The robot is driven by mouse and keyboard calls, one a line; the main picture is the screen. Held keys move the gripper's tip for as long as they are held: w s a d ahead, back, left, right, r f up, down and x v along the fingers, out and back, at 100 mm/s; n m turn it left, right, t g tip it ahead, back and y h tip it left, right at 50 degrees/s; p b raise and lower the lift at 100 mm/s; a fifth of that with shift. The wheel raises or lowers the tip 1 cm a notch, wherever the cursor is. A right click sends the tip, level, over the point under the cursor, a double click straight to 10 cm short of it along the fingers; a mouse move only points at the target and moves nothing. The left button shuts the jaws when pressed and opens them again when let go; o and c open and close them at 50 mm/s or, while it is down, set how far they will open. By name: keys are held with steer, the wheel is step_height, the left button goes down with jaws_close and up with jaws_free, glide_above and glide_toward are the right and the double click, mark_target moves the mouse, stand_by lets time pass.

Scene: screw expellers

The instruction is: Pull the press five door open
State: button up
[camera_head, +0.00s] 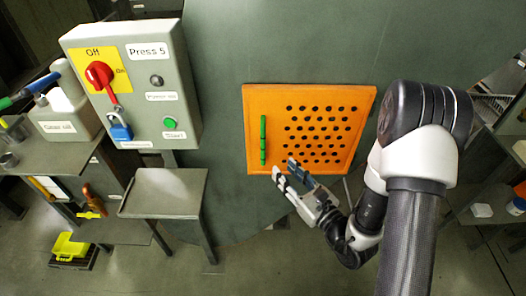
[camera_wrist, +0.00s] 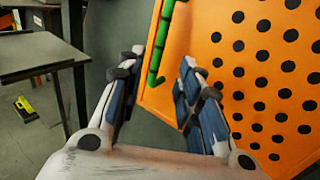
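The press five door is an orange panel (camera_head: 345,100) with rows of black holes, set in the dark green press body; it looks closed. It also fills the right of the wrist view (camera_wrist: 220,50). A green vertical handle (camera_head: 263,140) is on the door's left side, and its lower end shows in the wrist view (camera_wrist: 160,50). My gripper (camera_head: 284,172) is open just below and right of the handle, near the door's lower edge. In the wrist view its two fingers (camera_wrist: 155,95) stand apart with nothing between them, and the handle's lower end lies beyond the fingertips.
The Press 5 control box (camera_head: 135,85), with a red switch and a blue padlock, is left of the door. A small grey table (camera_head: 165,192) stands below it. Shelves with tools are at far left, and another shelf (camera_head: 480,205) is at right.

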mark_target(264, 149)
steer(key=b+x, duration=0.1)
steer(key=x, duration=1.1)
steer(key=shift+w+r, duration=0.1)
jaws_close()
